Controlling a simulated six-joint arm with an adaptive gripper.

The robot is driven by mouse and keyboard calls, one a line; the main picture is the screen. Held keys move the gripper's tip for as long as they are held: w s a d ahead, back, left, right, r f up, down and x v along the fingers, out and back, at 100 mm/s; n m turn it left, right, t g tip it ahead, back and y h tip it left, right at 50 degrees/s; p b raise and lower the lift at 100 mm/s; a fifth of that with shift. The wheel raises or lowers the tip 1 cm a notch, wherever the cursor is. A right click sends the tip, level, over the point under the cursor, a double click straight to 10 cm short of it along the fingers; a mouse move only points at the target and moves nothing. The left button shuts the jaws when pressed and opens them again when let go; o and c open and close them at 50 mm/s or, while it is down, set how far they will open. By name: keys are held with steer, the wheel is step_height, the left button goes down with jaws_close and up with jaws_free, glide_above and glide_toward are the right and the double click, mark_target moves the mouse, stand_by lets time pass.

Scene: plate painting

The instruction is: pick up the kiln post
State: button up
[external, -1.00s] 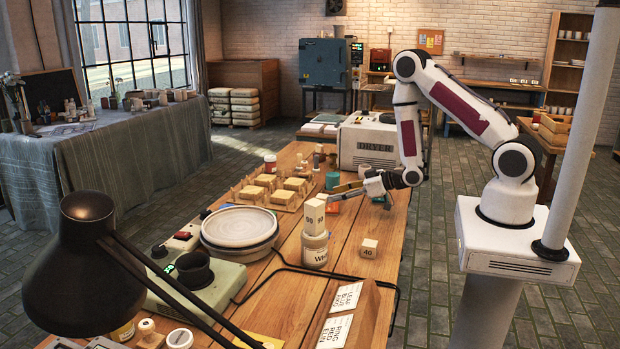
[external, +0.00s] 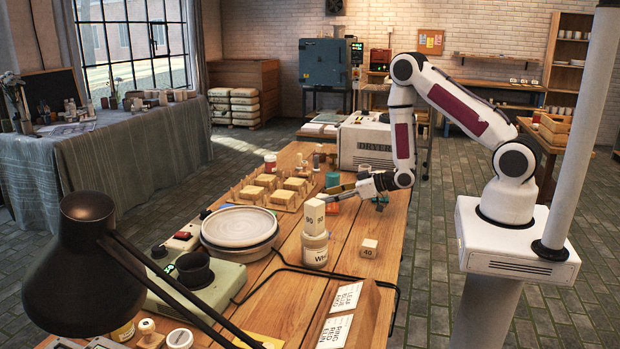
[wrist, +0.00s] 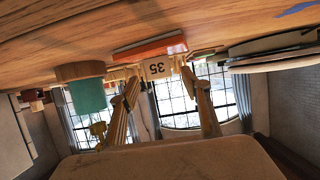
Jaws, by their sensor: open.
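Several cream blocks with printed numbers look like kiln posts; I cannot tell which one the task means. In the wrist view, upside down, a block marked 35 (wrist: 157,68) shows between the fingertips, in front of an orange-red slab (wrist: 150,47). My gripper (wrist: 158,80) is open, and contact with the block cannot be made out. In the external view my gripper (external: 332,195) is low over the table, and the 35 block is not clear there. A tall block marked 90 (external: 313,216) stands on a labelled jar (external: 315,250). A small block marked 40 (external: 369,248) stands to its right.
The dryer (external: 366,146) stands behind.

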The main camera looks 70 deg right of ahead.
mark_target(319, 195)
steer(key=shift+x, duration=2.55)
jaws_close()
steer(key=shift+r, duration=0.25)
steer(key=shift+r, duration=4.8)
